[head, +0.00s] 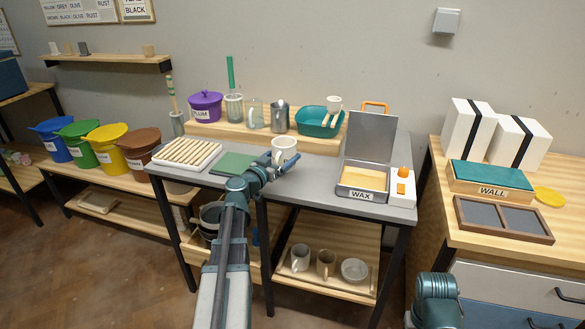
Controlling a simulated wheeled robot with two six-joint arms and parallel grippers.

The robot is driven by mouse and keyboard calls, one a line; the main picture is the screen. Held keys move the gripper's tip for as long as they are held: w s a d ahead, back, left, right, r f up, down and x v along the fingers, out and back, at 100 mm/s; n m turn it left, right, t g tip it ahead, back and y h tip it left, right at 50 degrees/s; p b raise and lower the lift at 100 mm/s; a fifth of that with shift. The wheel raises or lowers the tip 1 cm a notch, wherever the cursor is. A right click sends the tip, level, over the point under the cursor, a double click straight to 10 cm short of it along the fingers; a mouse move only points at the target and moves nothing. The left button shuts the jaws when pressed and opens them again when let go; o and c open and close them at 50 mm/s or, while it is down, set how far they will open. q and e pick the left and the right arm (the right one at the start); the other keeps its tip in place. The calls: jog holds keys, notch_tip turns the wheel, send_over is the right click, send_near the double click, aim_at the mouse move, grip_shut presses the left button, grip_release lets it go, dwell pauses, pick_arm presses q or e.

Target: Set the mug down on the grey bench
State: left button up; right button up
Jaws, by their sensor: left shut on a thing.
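A white mug (284,147) is held upright in my left gripper (277,166), which is shut on it. The mug shows over the middle of the grey bench (309,189), near the back wooden riser. I cannot tell whether its base touches the bench top or is a little above it. My left arm hides part of the bench's front edge. My right gripper is not in view; only a piece of my right arm shows at the bottom right.
On the bench, a green mat (232,164) and a ribbed white tray (187,153) lie left of the mug; an open WAX box (362,194) stands right. The wooden riser (245,132) behind holds a purple pot, jars and a teal basin (318,122). Bare bench lies between mug and box.

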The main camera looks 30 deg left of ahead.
pick_arm(q)
jog(key=shift+w+d+f, duration=0.1)
jog(key=shift+w+d, duration=0.35)
jog(key=shift+d, duration=0.2)
jog(key=shift+w+d+f, duration=0.1)
jog(key=shift+w+d, duration=0.3)
jog(key=shift+d, duration=0.2)
notch_tip(320, 180, down, 4)
jog(key=b, duration=0.4)
jog(key=shift+r, duration=0.3)
jog(key=o, duration=1.3)
jog(key=shift+r+p, duration=0.1)
jog(key=shift+p, duration=0.2)
jog(key=s, duration=1.2)
jog(key=shift+a, duration=0.2)
